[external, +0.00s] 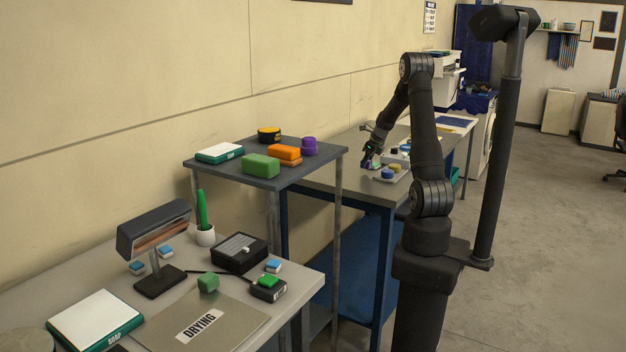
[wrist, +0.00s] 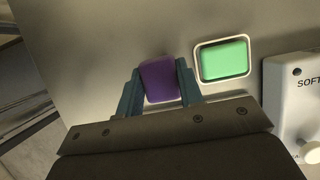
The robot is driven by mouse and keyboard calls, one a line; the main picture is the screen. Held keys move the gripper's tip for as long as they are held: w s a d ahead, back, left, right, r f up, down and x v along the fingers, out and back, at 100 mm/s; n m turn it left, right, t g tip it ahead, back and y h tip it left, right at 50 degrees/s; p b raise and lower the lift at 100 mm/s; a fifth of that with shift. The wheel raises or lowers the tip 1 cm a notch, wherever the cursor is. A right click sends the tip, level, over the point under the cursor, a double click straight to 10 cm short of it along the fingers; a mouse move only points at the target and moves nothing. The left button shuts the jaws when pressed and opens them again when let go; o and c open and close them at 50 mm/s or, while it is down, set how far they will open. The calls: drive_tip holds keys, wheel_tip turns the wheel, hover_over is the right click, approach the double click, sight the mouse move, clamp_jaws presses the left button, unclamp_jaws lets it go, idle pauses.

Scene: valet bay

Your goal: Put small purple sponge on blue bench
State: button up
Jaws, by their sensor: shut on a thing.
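My gripper (wrist: 163,88) is shut on the small purple sponge (wrist: 160,80), which sits between its two fingers in the wrist view. In the external view my gripper (external: 370,162) is low over the far bench with the blue frame, at its left part. The bench top (external: 345,160) is grey and its frame (external: 383,240) is blue. Just right of the sponge in the wrist view is a green sponge (wrist: 224,60) in a small white-rimmed dish. I cannot tell whether the purple sponge touches the bench top.
A white box marked SOFT (wrist: 290,95) stands right of the gripper. A tray with blue and yellow round things (external: 391,173) is near it on the bench. A raised shelf (external: 235,174) holds green and orange blocks and a purple item. A desk with a DRYING mat (external: 240,312) is nearest.

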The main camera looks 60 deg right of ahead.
drive_tip(key=shift+f, duration=0.95)
drive_tip(key=shift+f, duration=0.2)
drive_tip(key=o, duration=0.9)
drive_tip(key=shift+o, duration=0.2)
drive_tip(key=shift+r, duration=0.1)
drive_tip(key=v, duration=1.2)
drive_tip(key=shift+s+r, duration=0.1)
